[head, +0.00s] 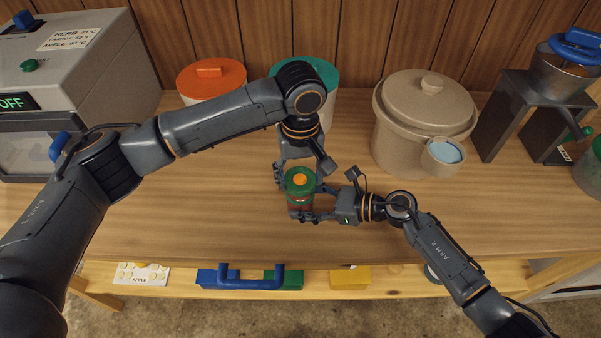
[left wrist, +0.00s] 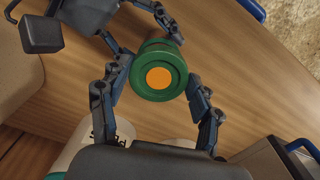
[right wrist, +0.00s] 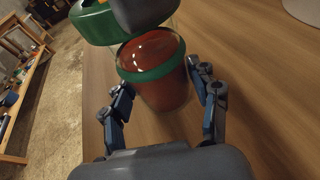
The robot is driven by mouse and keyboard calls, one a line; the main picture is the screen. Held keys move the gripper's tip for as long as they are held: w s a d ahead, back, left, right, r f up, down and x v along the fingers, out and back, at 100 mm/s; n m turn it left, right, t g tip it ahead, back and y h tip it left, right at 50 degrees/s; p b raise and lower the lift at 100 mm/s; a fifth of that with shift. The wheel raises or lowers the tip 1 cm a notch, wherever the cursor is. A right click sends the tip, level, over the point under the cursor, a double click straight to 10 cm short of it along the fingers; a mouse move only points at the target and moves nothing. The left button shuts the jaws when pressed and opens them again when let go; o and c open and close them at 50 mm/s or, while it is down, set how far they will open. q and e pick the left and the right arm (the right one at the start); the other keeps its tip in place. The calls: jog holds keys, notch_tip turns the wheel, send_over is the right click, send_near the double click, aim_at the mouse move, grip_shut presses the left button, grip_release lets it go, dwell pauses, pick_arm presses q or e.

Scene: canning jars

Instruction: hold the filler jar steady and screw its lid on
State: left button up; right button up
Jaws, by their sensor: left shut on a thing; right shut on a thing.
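The filler jar (head: 301,204) is a clear tapered jar with red contents near the table's middle. In the right wrist view the jar (right wrist: 160,90) shows a green band around its mouth. My right gripper (head: 312,204) is shut on it, one finger on each side. The lid (head: 299,181), green with an orange centre, is held above the jar by my left gripper (head: 300,180). In the left wrist view the lid (left wrist: 160,78) sits between the left fingers. The right wrist view shows the lid (right wrist: 92,22) apart from the jar; exact alignment is unclear.
An orange-lidded canister (head: 211,77) and a teal-lidded one (head: 325,73) stand behind. A grey machine (head: 65,75) is at left. The front tabletop is clear.

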pick_arm(q)
jog(key=shift+f, duration=0.75)
dwell(1.2)
jog(key=shift+o, duration=0.9)
jog(key=c, duration=0.6)
jog(key=m, duration=0.4)
jog(key=shift+a+m, duration=0.1)
jog(key=shift+m, duration=0.2)
jog(key=shift+c, duration=0.2)
jog(key=m, duration=0.4)
jog(key=shift+w+a+m, duration=0.1)
jog(key=shift+m, duration=0.2)
